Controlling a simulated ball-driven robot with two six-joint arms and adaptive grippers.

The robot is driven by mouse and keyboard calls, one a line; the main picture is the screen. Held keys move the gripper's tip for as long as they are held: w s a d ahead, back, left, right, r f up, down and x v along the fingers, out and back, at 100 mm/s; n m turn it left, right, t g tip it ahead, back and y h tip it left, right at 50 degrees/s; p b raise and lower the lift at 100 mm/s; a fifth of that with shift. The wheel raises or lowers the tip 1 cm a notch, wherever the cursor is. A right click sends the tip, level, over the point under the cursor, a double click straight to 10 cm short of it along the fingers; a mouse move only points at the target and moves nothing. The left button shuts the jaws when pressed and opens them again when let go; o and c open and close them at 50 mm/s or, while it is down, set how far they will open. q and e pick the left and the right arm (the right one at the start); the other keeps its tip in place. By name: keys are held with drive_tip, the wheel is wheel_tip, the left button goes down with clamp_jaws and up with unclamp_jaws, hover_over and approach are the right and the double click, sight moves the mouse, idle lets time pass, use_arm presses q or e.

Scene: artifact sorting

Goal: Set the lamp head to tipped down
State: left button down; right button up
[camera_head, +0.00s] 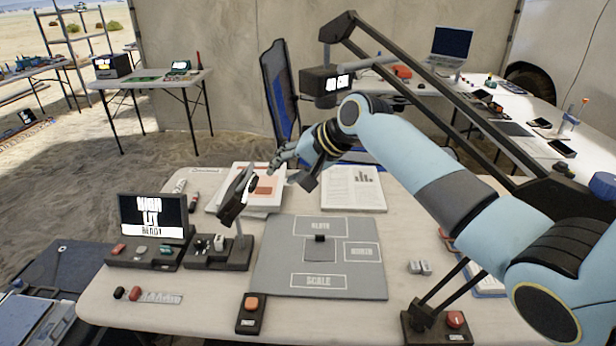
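The lamp head (237,194) is a dark, flat panel, steeply tilted, on a thin grey post. The post rises from a dark base (219,253) at the left of the work table. My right arm comes in from the right, and my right gripper (282,163) is in the air just right of and above the lamp head in the picture. A small gap shows between them, and I see no contact. The gripper's fingers are small and overlap, so their opening is unclear. My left gripper is out of view.
A screen (152,216) reading "HIGH LIT READY" stands left of the lamp. A grey mat (262,283) with marked fields lies to its right. A dark box (326,86) hangs from a boom (440,95) above. Papers (353,189) lie behind; an orange button (251,303) is in front.

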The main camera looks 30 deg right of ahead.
drive_tip(key=s, duration=0.1)
drive_tip(key=s+d, duration=0.1)
drive_tip(key=s, duration=0.1)
drive_tip(key=s+d, duration=0.1)
drive_tip(key=s, duration=0.1)
drive_tip(key=shift+d, duration=0.2)
